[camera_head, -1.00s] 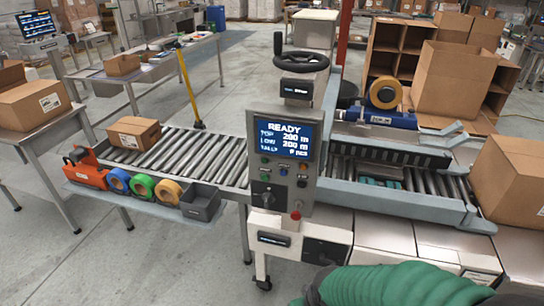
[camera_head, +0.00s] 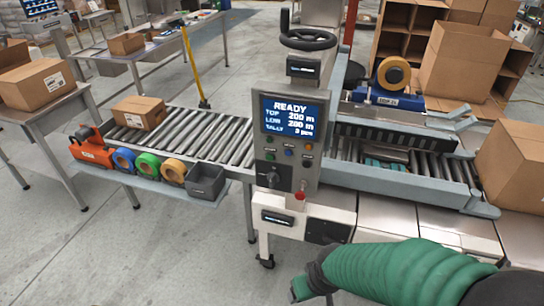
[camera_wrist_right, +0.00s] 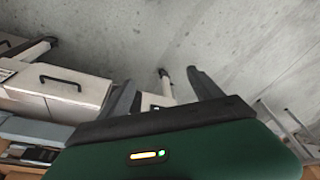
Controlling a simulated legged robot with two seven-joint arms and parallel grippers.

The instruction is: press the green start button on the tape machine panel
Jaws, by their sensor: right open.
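The tape machine panel (camera_head: 287,138) stands upright at the middle of the head view. Its blue screen reads READY. Small coloured buttons sit in rows below the screen. A small greenish one (camera_head: 270,140) is at the upper left of these, but its colour is hard to be sure of. A black rotary switch (camera_head: 272,178) and a red knob (camera_head: 300,196) are lower down. My right gripper (camera_head: 301,288) is low in front of the machine, below the panel and apart from it. In the right wrist view its two dark fingers (camera_wrist_right: 160,79) are spread and empty, over the floor.
A roller conveyor with a carton (camera_head: 139,112) runs to the left. Tape rolls and a grey bin (camera_head: 206,181) line its front shelf. A large carton (camera_head: 512,165) stands at the right. The machine's white base box (camera_head: 303,217) juts out below the panel. Floor is clear at front left.

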